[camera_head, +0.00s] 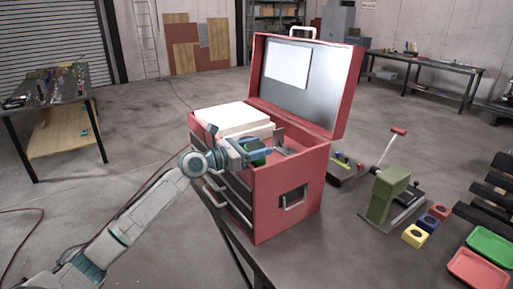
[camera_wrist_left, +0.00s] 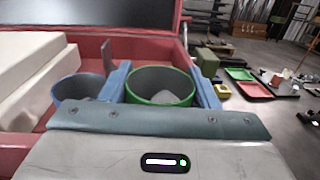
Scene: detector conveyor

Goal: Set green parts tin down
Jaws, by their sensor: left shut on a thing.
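The green parts tin (camera_wrist_left: 160,75) is round and open at the top, with something pale inside. It sits between the two blue fingers of my left gripper (camera_wrist_left: 160,90), which is shut on it. In the head view, my left gripper (camera_head: 262,152) is at the open top of the red tool chest (camera_head: 262,205), and the tin (camera_head: 257,145) is mostly hidden by the fingers. A blue tin (camera_wrist_left: 80,87) stands just left of the gripper in the wrist view. I cannot tell whether the green tin touches the surface below. My right gripper is not in view.
A white block (camera_head: 232,115) lies in the chest's left part, and a grey upright plate (camera_head: 279,137) stands near the gripper. The chest's lid (camera_head: 345,95) is raised behind. Right of the chest are a green block (camera_head: 385,195) and green and red trays (camera_head: 490,245).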

